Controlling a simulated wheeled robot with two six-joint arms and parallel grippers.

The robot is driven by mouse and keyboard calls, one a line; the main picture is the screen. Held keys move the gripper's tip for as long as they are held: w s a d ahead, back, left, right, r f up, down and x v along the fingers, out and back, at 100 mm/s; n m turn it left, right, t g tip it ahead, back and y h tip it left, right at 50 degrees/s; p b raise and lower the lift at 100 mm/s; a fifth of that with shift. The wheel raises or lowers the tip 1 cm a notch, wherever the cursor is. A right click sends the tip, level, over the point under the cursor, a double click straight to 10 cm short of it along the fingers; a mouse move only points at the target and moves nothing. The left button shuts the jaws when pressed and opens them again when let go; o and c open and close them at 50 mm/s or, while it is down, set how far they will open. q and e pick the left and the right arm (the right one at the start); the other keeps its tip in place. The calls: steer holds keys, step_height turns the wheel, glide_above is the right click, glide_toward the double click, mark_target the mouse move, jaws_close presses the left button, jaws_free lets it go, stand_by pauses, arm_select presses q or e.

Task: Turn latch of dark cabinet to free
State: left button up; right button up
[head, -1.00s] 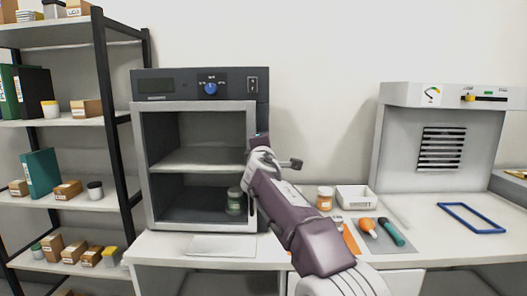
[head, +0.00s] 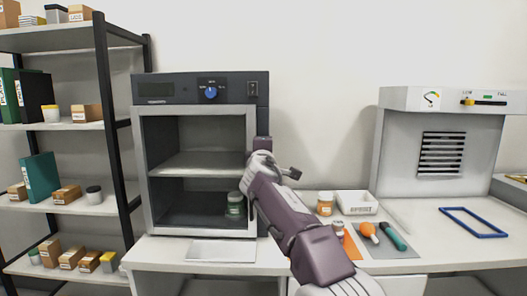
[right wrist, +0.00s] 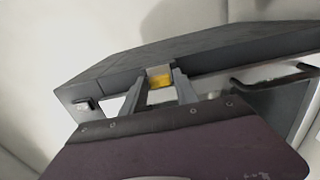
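The dark cabinet (head: 180,88) stands on the white bench at the left of the head view, its grey-framed front (head: 143,190) showing a shelf and a green jar (head: 236,204) inside. My right gripper (head: 262,146) is at the right edge of that front and hides the latch in the head view. In the right wrist view, the fingers of my right gripper (right wrist: 160,84) stand on both sides of a small yellow-fronted piece, apparently the latch (right wrist: 159,77), and seem to touch it. A dark bar handle (right wrist: 270,79) is to their right. My left gripper is out of view.
A black rack (head: 118,130) with boxes and binders stands close on the left. Right of my arm are an orange-labelled jar (head: 325,203), a white bin (head: 357,203), tools on a grey mat and a grey hood (head: 388,150). A pale sheet (head: 220,251) lies before the cabinet.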

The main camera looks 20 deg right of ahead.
steer(key=shift+o, duration=0.8)
steer(key=b+v, duration=0.3)
steer(key=v, duration=0.6)
steer(key=shift+b, duration=0.35)
